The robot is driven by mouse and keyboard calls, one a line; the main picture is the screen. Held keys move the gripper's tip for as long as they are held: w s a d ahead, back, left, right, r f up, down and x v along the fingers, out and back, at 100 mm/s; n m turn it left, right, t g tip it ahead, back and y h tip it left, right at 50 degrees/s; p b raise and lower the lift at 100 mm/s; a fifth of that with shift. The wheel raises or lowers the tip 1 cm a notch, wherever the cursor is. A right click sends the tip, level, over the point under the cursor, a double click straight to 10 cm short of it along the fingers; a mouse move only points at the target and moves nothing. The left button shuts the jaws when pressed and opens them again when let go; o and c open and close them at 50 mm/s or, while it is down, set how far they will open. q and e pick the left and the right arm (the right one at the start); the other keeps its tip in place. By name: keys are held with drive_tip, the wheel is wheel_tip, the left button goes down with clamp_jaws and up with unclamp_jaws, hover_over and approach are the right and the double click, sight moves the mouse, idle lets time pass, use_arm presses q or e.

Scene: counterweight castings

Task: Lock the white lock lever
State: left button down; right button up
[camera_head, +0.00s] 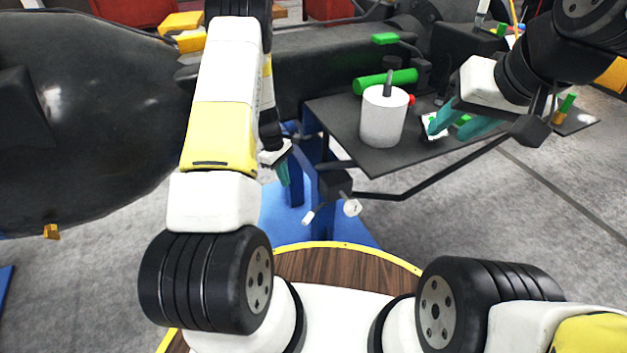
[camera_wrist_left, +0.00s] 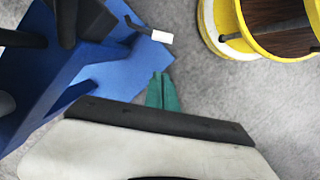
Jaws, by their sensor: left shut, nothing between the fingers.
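The white lock lever (camera_head: 308,218) is a short white-tipped handle on a thin dark rod below the black joint block (camera_head: 335,184) of the table arm. In the left wrist view its white tip (camera_wrist_left: 161,36) lies beyond my fingertips, above the blue base. My left gripper (camera_head: 284,174) has its teal fingers shut and empty, up and left of the lever and apart from it. The shut fingers also show in the left wrist view (camera_wrist_left: 161,78). My right gripper (camera_head: 456,124) is over the dark table, its teal fingers spread apart.
The dark table (camera_head: 425,158) carries a white cylinder (camera_head: 383,118) with a dark stem and a green roll (camera_head: 385,81). A white round knob (camera_head: 351,207) sits right of the lever. A blue stand (camera_head: 293,185) is close to my left fingers. A large black casting (camera_head: 85,120) fills the left.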

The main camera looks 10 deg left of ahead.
use_arm(q)
drive_tip(key=shift+w+f, duration=0.15)
drive_tip(key=shift+f, duration=0.65)
approach(308, 218)
drive_tip(key=w+a+f, duration=0.2)
drive_tip(key=a+f, duration=0.2)
drive_tip(key=f, duration=0.2)
drive_tip(key=d, duration=0.1)
drive_tip(key=s+d+f, duration=0.1)
drive_tip(key=d, duration=0.1)
drive_tip(key=shift+s+f, duration=0.1)
drive_tip(key=shift+s, duration=0.1)
drive_tip(key=shift+d, duration=0.1)
